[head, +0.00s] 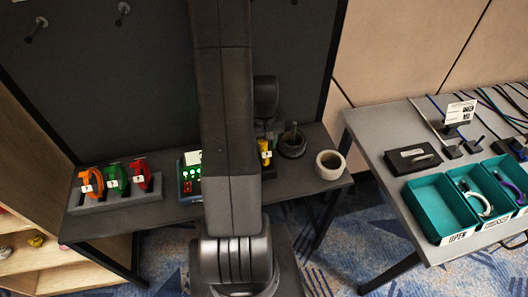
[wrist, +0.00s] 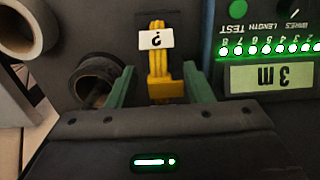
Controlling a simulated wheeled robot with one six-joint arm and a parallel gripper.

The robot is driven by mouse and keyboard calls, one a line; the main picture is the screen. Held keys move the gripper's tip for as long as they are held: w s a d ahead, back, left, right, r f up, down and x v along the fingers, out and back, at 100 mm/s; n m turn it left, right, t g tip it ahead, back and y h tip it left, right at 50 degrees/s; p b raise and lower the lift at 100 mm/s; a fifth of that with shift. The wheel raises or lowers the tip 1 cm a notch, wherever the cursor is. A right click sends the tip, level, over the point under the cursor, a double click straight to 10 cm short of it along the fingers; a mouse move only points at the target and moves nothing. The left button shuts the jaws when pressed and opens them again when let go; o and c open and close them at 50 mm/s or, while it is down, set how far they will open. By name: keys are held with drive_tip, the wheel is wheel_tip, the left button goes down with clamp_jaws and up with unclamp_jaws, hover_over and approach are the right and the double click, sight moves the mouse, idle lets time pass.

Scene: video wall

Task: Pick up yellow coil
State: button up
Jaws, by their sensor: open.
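The yellow coil (wrist: 158,65) has a white tag with a question mark and stands upright in the wrist view. In the head view, part of the yellow coil (head: 264,147) shows just right of my arm on the grey table. My gripper (wrist: 158,82) is open, with one green finger on each side of the coil's lower part in the wrist view. I cannot tell whether either finger touches it. In the head view my arm hides the gripper.
A green tester box (wrist: 268,45) with lit lamps stands close beside the coil. Orange, green and red coils sit in a rack (head: 115,198) at left. Teal bins (head: 440,205) sit on the right table.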

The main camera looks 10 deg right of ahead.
drive_tip(key=shift+f, duration=0.55)
drive_tip(key=shift+c, duration=0.5)
clamp_jaws()
drive_tip(key=shift+r, duration=0.15)
